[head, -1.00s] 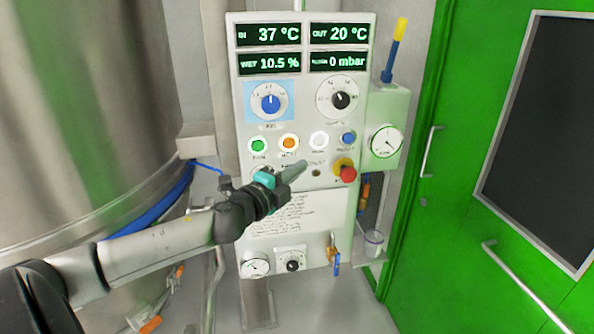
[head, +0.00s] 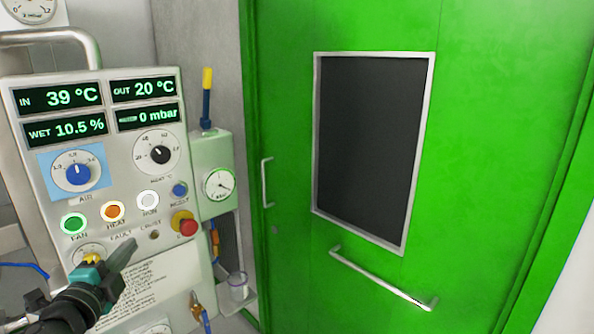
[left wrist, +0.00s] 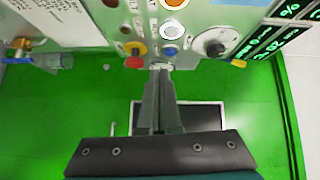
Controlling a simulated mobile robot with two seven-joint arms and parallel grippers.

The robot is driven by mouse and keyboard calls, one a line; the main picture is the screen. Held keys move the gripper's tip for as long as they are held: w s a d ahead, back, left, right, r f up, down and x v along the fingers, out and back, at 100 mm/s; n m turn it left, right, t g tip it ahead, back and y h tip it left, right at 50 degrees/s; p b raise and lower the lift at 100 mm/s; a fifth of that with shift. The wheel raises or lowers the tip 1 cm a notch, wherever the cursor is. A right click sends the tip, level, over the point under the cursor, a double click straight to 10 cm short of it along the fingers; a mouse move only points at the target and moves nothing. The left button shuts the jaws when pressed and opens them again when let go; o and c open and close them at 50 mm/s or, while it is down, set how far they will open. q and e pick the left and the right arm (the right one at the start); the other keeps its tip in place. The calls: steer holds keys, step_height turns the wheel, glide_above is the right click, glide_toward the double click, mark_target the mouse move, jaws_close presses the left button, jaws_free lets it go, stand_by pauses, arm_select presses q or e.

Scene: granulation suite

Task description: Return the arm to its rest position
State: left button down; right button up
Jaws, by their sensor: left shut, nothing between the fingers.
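My left gripper (head: 130,244) reaches in from the lower left of the head view, in front of the control panel (head: 190,268). Its fingers are together with nothing between them. They overlap the panel's lower part, below the orange heat button (head: 112,211) and white button (head: 148,201). In the left wrist view the closed fingers (left wrist: 159,72) point at the panel, near the red knob (left wrist: 135,62) and blue button (left wrist: 171,51). I cannot tell whether the tips touch the panel. My right gripper is not in view.
A green door (head: 480,130) with a dark window (head: 370,140) and bar handle (head: 380,278) stands to the right. A gauge box (head: 211,152) with a yellow-topped blue handle (head: 206,98) adjoins the panel. A clear cup (head: 238,286) sits below it.

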arm_select(q)
steer(key=s+d+f+n+g+y, duration=0.2)
steer(key=s+d+f+n+g, duration=0.2)
steer(key=s+f+n, duration=0.5)
steer(key=s+d+f+n+g+h, duration=0.2)
steer(key=s+d+f+g, duration=0.35)
steer(key=s+d, duration=0.4)
steer(key=s+d+f+n+g+h, duration=0.3)
steer(key=s+d+f+g, duration=0.2)
steer(key=s+d+f, duration=0.4)
step_height(320, 180, down, 23)
steer(key=s+a+b, duration=0.1)
steer(key=s+b, duration=0.1)
steer(key=b, duration=0.2)
steer(key=s+a+f+g+b, duration=0.2)
steer(key=s+a+f+b, duration=0.1)
steer(key=s+f, duration=1.2)
step_height(320, 180, down, 3)
steer(key=shift+s+f+m+y+b, duration=0.15)
steer(key=shift+s+m+y+b, duration=0.15)
steer(key=shift+s+m+y, duration=0.1)
